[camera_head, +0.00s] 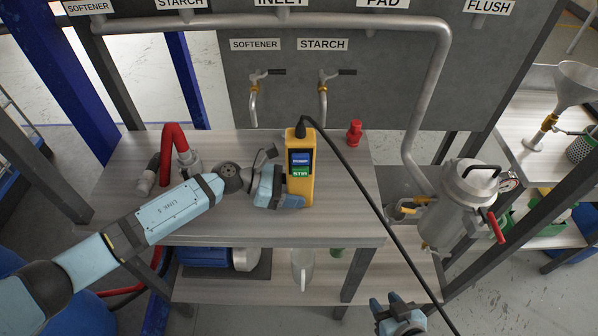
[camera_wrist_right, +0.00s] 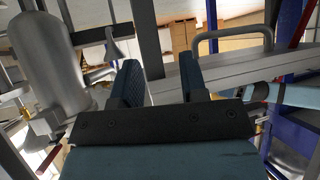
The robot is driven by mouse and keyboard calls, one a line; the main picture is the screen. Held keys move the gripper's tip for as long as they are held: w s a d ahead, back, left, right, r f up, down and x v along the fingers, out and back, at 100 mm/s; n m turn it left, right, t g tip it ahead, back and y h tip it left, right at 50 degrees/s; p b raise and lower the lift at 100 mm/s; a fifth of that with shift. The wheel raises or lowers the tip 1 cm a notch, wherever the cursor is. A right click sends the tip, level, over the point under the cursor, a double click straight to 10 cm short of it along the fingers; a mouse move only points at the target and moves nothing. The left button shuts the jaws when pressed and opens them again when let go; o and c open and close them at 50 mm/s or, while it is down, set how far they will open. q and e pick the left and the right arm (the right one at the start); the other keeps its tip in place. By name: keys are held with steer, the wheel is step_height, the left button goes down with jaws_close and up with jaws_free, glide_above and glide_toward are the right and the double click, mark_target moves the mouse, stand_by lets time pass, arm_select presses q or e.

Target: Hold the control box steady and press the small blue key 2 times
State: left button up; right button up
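The yellow control box (camera_head: 306,187) is on the table, with a black cable leaving its top end. Its face carries a blue key (camera_head: 299,159) and a green key (camera_head: 300,173) with white lettering. My left gripper (camera_head: 285,190) reaches in from the left and is closed against the lower part of the box; its fingertips are partly hidden. Both keys stay uncovered. My right gripper (camera_head: 390,305) is low in the head view, in front of the table and away from the box. In the right wrist view its two fingers (camera_wrist_right: 160,80) stand apart with nothing between them.
The table (camera_head: 345,215) also bears a red bottle-like piece (camera_head: 354,132) and a red hose (camera_head: 170,140). Two taps (camera_head: 323,92) hang behind. A metal vessel (camera_head: 466,195) stands at the right. The black cable (camera_head: 375,205) crosses between the box and my right gripper.

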jaws_close()
stand_by(1.5)
